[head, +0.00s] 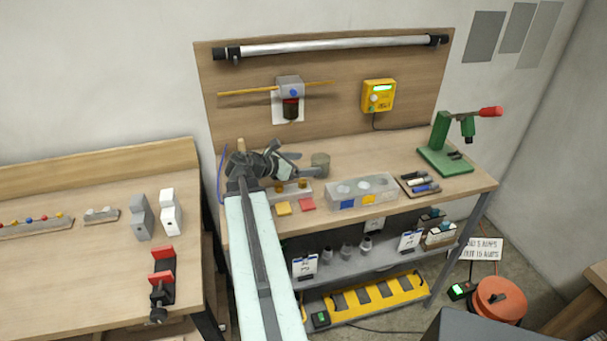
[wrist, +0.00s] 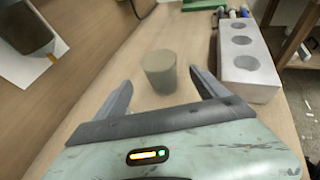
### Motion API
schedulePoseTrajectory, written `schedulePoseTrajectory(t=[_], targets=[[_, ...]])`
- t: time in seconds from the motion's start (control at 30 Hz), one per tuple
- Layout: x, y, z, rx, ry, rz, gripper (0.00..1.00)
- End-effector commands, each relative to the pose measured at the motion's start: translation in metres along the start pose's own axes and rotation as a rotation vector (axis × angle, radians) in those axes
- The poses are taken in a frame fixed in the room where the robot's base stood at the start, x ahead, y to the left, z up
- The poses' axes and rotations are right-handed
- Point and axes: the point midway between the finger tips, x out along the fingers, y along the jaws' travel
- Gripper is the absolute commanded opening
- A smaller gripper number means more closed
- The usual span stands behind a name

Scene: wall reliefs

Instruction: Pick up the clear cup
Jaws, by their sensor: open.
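The cup (wrist: 160,72) stands upright on the wooden workbench (head: 410,150). It looks dull grey-green rather than plainly clear. In the head view the cup (head: 320,161) is just right of my gripper's tip. My gripper (head: 298,164) is open and empty, low over the bench. In the wrist view the fingers of my gripper (wrist: 161,79) spread to either side of the cup, with a gap at each side. I cannot tell how far the cup sits between the fingertips. Nothing hides the cup in the wrist view.
A grey block with round holes (wrist: 240,62) stands right of the right finger; it also shows in the head view (head: 347,199). A dark cylinder on a white sheet (wrist: 24,30) is on the back panel. A green stand (head: 445,160) and pens (head: 420,185) are farther right.

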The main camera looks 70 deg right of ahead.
Motion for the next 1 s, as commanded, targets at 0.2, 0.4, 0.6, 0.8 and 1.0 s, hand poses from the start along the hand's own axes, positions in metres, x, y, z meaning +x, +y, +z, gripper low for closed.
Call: schedulePoseTrajectory(t=[0.2,0.4,0.6,0.8,1.0], targets=[[0.01,0.006,-0.003,-0.004,0.001,0.01,0.82],[0.017,0.009,-0.003,-0.007,0.001,0.02,0.82],[0.042,0.008,-0.004,-0.007,0.001,0.021,0.82],[0.066,0.009,-0.003,-0.008,0.001,0.024,0.82],[0.064,0.008,-0.002,-0.009,0.002,0.025,0.71]])
